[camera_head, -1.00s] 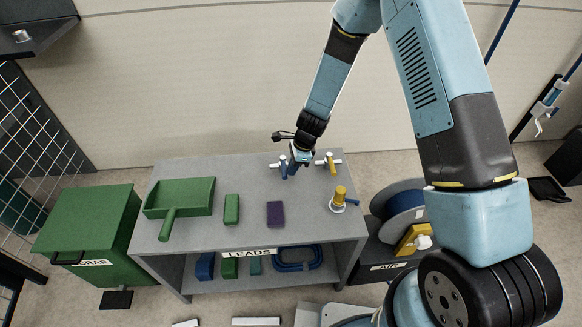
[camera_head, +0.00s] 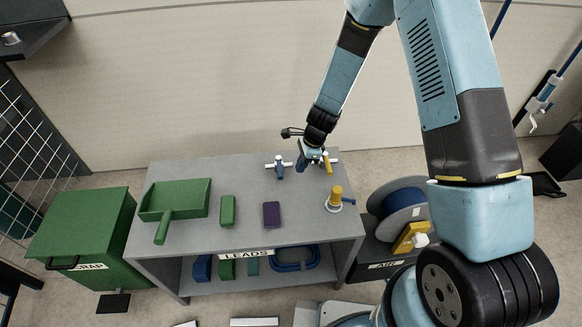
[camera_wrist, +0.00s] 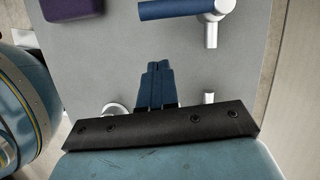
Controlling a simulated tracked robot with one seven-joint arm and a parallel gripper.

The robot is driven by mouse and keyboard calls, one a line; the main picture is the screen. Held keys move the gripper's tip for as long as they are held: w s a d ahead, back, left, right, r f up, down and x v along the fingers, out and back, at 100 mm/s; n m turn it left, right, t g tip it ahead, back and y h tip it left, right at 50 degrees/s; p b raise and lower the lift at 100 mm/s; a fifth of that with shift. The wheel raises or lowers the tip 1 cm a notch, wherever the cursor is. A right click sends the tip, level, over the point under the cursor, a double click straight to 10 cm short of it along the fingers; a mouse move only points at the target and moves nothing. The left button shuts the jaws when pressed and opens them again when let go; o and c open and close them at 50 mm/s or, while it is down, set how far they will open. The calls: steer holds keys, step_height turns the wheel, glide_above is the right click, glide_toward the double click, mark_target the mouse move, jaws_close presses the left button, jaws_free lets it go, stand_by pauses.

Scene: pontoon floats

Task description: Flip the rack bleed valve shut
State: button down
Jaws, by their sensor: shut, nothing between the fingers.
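Two small valves on white pipe stubs stand at the back of the grey bench. One has a blue handle (camera_head: 279,172) and the other a yellow handle (camera_head: 327,163). Which is the rack bleed valve, I cannot tell. The blue handle sits crosswise to its pipe, pointing to the bench front; it also shows in the wrist view (camera_wrist: 170,9), apart from my fingers. My gripper (camera_head: 301,167) is shut and empty between the two valves, close beside the yellow one, partly covering its pipe. Its blue fingertips meet in the wrist view (camera_wrist: 156,65). Contact with the yellow valve cannot be told.
A yellow fitting with a blue lever (camera_head: 336,196) stands at the bench's front right. A purple block (camera_head: 271,214), a green block (camera_head: 228,210) and a green dustpan (camera_head: 172,203) lie to the left. The bench (camera_head: 240,180) is clear behind the blocks.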

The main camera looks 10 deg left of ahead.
steer(key=s+v, duration=0.1)
steer(key=v, duration=0.8)
steer(key=shift+w+r, duration=0.3)
steer(key=shift+w, duration=0.1)
steer(key=shift+a, duration=0.1)
steer(key=s+d+r+n+t, duration=0.1)
steer(key=s+d+r+n, duration=0.15)
steer(key=d+r, duration=0.45)
steer(key=s+d+r+n+t, duration=0.1)
steer(key=d+r+n, duration=0.15)
steer(key=r, duration=0.85)
steer(key=s+d+r+n+t, duration=0.1)
steer(key=d+r+n, duration=0.2)
steer(key=d+r, duration=0.35)
steer(key=s+d+r+n+t+h, duration=0.1)
steer(key=s+d+r+n+t, duration=0.1)
steer(key=s+d+r, duration=0.3)
steer(key=s+d+r+n+t+h, duration=0.1)
steer(key=s+d+r+n, duration=0.3)
steer(key=s, duration=0.8)
step_height(320, 180, up, 5)
steer(key=d+h, duration=0.1)
steer(key=d, duration=0.1)
steer(key=shift+s+d+f+t, duration=0.15)
steer(key=shift+s+d+t, duration=0.15)
steer(key=shift+t, duration=0.1)
